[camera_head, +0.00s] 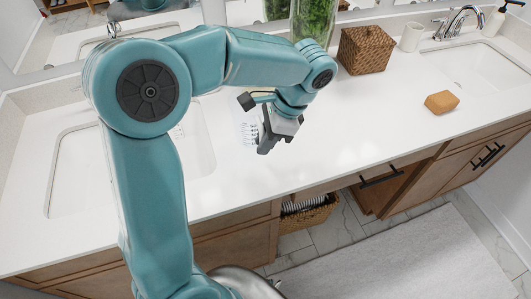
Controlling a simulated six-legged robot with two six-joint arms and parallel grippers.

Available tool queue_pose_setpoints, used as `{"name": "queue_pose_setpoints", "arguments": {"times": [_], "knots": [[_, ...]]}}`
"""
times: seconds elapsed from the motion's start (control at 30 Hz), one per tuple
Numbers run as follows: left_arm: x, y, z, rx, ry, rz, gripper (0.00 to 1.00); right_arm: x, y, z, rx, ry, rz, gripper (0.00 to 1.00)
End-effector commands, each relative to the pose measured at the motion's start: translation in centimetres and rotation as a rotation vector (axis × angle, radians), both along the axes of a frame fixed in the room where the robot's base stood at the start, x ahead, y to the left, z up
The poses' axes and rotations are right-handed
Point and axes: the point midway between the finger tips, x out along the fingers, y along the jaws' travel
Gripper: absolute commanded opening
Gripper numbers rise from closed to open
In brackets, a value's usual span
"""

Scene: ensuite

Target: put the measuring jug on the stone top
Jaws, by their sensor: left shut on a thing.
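The measuring jug (249,130) is clear with printed marks, and it shows small beside my left gripper (262,142). My left gripper is shut on the jug over the white stone top (340,130), between the two sinks. The gripper and wrist cover part of the jug. I cannot tell whether the jug's base touches the top. My right gripper is not in view.
A brown wicker basket (366,49), a white cup (411,37) and a glass vase with greenery (313,20) stand along the back. A tan block (441,102) lies at the right. The sinks (200,140) and (480,65) flank the clear middle.

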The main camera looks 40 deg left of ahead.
Motion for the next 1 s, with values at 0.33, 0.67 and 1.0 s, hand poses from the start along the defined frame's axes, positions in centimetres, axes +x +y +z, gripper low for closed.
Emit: {"name": "queue_pose_setpoints", "arguments": {"times": [0.33,0.67,1.0], "knots": [[0.0,0.0,-4.6,0.0,0.001,0.001,0.0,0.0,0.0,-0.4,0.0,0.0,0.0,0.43],[0.0,0.0,-5.0,0.001,-0.001,0.001,0.0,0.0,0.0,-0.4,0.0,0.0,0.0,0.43],[0.0,0.0,-5.1,0.001,-0.001,0.0,0.43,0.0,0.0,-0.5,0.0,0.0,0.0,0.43]]}}
